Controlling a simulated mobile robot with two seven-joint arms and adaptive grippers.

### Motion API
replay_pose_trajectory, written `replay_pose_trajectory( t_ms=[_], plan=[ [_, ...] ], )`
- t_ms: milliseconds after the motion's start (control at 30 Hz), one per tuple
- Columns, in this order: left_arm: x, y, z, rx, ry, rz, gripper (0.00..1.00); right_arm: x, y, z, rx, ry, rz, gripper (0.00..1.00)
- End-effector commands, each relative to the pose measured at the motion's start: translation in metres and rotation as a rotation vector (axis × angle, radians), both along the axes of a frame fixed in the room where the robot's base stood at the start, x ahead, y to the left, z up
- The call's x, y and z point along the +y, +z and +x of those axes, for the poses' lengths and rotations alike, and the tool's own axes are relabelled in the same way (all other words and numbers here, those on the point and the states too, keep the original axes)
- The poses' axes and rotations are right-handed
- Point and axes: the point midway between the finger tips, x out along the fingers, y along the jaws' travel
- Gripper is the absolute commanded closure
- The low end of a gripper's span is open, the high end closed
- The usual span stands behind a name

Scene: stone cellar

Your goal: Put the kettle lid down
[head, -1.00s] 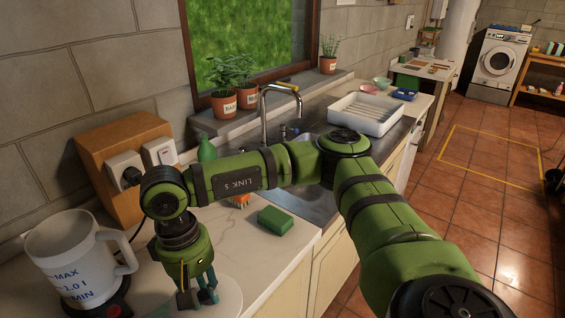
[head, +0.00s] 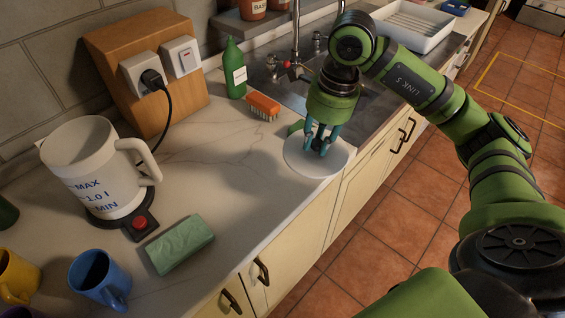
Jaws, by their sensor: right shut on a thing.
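The kettle lid (head: 306,168) is a white round disc near the counter's front edge, beside the sink. My right gripper (head: 318,148) points down over its middle and is shut on it; the fingers hide the grip point. I cannot tell whether the lid touches the counter or hangs just above it. The white kettle (head: 92,165) stands at the left on its dark base with a red switch (head: 140,223). Its top is open. My left gripper is not in view.
An orange brush (head: 263,105), a green bottle (head: 234,70) and a mostly hidden green sponge (head: 295,128) are near the lid. A pale green block (head: 180,246) and a blue mug (head: 101,279) stand in front. Bare counter (head: 225,165) lies between the kettle and lid.

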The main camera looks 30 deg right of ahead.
Motion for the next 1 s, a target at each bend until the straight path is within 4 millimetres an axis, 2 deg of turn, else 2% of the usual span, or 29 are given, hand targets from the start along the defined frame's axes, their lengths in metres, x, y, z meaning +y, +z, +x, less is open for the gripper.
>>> replay_pose_trajectory(
  t_ms=[133, 333, 467, 800, 1000],
  plan=[
    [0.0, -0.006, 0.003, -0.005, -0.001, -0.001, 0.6, -0.02, -0.001, -0.002, 0.003, -0.283, 0.0, 1.0],
    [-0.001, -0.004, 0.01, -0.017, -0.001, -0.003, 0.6, -0.029, -0.001, 0.001, 0.004, -0.447, 0.004, 1.0],
    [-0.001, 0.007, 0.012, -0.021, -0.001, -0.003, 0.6, -0.018, -0.01, 0.018, 0.008, -0.455, 0.007, 1.0],
    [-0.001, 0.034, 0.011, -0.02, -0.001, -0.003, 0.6, 0.018, -0.054, 0.083, 0.006, -0.454, 0.004, 1.0],
    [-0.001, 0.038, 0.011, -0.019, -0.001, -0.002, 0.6, 0.026, -0.068, 0.099, 0.003, -0.454, 0.003, 1.0]
  ],
)
